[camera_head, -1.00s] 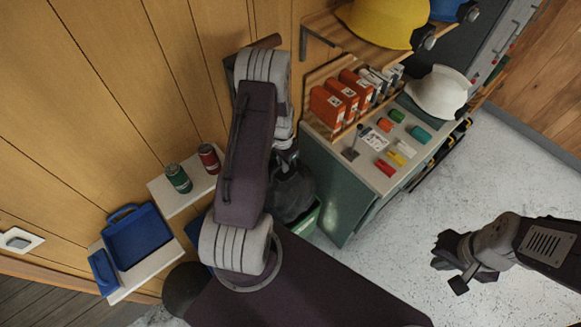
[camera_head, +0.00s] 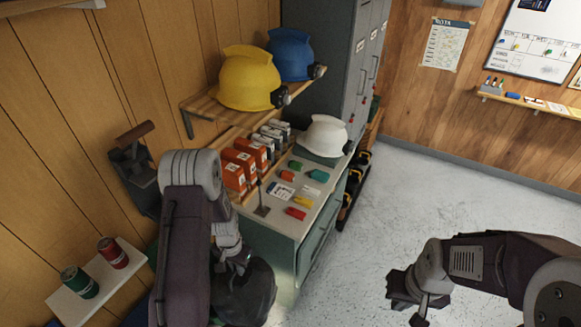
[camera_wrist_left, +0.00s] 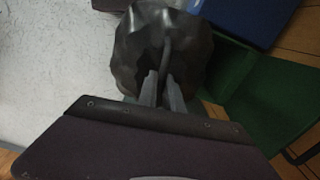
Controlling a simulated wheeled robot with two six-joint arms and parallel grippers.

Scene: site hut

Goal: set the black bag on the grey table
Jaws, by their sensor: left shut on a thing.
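The black bag (camera_head: 258,292) hangs from my left gripper (camera_head: 240,262), low in the head view and left of the cabinet. In the left wrist view the bag (camera_wrist_left: 135,55) shows as a dark, crumpled shape, and the fingers of my left gripper (camera_wrist_left: 162,90) are shut on its handle. My right gripper (camera_head: 408,302) is empty over the floor at the lower right, its fingers apart. A grey-green cabinet (camera_head: 272,258) with a pale grey top stands right of the bag; I cannot tell whether it is the grey table.
Orange boxes (camera_head: 240,168), small coloured items and a white helmet (camera_head: 324,136) occupy the cabinet top. A shelf with yellow (camera_head: 248,80) and blue helmets overhangs it. Two cans stand on a small wall shelf (camera_head: 118,270) at left. The speckled floor (camera_head: 420,190) is clear at right.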

